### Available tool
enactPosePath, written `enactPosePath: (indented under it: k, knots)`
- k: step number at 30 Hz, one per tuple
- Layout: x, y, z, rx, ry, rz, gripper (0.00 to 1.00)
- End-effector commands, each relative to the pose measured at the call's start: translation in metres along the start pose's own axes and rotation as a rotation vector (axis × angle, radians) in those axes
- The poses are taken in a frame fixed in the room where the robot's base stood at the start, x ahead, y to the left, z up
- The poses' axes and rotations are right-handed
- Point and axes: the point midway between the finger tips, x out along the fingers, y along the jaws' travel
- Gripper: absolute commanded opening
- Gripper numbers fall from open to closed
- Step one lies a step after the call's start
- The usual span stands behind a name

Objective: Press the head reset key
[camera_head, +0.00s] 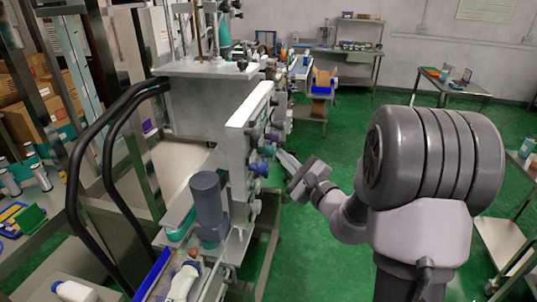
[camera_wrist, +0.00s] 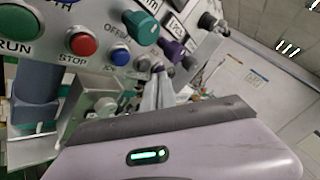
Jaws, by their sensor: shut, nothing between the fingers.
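The white control panel (camera_head: 237,145) stands upright on the machine, left of my gripper in the head view. In the wrist view it carries a green RUN button (camera_wrist: 22,22), a red STOP button (camera_wrist: 83,44), a blue button (camera_wrist: 120,55), a green selector (camera_wrist: 142,27) and a purple knob (camera_wrist: 170,48). No readable label marks the head reset key, so I cannot tell which control it is. My gripper (camera_head: 282,155) is shut and empty, pointing at the panel. Its fingertips (camera_wrist: 159,72) appear just below the purple knob; contact cannot be told.
A dark grey cylinder (camera_head: 209,205) stands left of the panel. Black curved rails (camera_head: 82,170) run along the machine's left side. White bottles (camera_head: 183,282) lie at the lower front. Green floor (camera_head: 345,130) is open behind my arm. A steel table (camera_head: 455,86) stands at the back right.

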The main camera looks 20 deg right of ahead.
Motion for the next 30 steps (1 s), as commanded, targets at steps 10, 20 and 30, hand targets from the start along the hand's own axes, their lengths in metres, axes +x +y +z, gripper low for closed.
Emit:
enactPosePath:
  k: [10, 20, 30]
  knots:
    - [-0.025, -0.017, -0.019, -0.001, 0.002, -0.003, 0.0]
    - [-0.033, -0.024, -0.024, 0.0, 0.001, -0.001, 0.0]
    - [-0.033, -0.024, -0.024, 0.0, 0.001, -0.001, 0.0]
